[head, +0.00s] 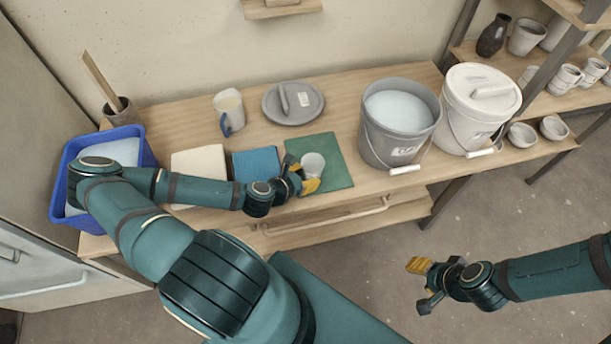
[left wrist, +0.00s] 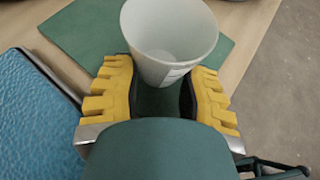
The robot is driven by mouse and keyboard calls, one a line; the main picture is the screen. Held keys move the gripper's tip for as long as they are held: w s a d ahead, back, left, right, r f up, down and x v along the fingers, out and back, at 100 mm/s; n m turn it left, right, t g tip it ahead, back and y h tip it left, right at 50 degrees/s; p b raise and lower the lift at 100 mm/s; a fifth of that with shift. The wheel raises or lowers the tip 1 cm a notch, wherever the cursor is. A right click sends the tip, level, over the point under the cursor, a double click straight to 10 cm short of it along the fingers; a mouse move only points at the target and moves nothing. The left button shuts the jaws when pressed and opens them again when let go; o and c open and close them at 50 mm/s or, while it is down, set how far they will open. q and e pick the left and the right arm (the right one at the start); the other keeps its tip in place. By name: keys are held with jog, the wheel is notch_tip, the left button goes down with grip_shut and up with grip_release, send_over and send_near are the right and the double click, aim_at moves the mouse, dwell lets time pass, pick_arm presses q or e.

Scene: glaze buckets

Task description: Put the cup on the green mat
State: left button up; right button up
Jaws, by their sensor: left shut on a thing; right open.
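A small white cup (head: 313,165) is at the green mat (head: 333,154), over its left part in the head view. My left gripper (head: 301,177) is shut on the cup from the front left. In the left wrist view the white cup (left wrist: 168,38) stands upright and looks empty, between the two yellow fingers of my left gripper (left wrist: 165,90). The green mat (left wrist: 85,35) lies beneath and behind it; I cannot tell whether the cup's base touches the mat. My right gripper (head: 425,283) is open and empty, above the floor in front of the bench.
A grey bucket (head: 398,122) and a white lidded bucket (head: 479,107) stand to the right. A grey lid (head: 292,103) and a cup with a blue handle (head: 229,111) are behind.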

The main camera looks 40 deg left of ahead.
pick_arm(q)
jog(key=shift+f, duration=0.2)
jog(key=o, duration=1.2)
jog(key=shift+c, duration=0.2)
jog(key=shift+r, duration=0.1)
jog(key=shift+r, duration=0.2)
jog(key=p+v, duration=0.4)
jog(key=v, duration=0.6)
jog(key=shift+s+r, duration=0.1)
jog(key=shift+r, duration=0.15)
jog(key=shift+p+v, duration=0.55)
jog(key=shift+v, duration=0.2)
jog(key=shift+s+d+f, duration=0.1)
jog(key=shift+f, duration=0.05)
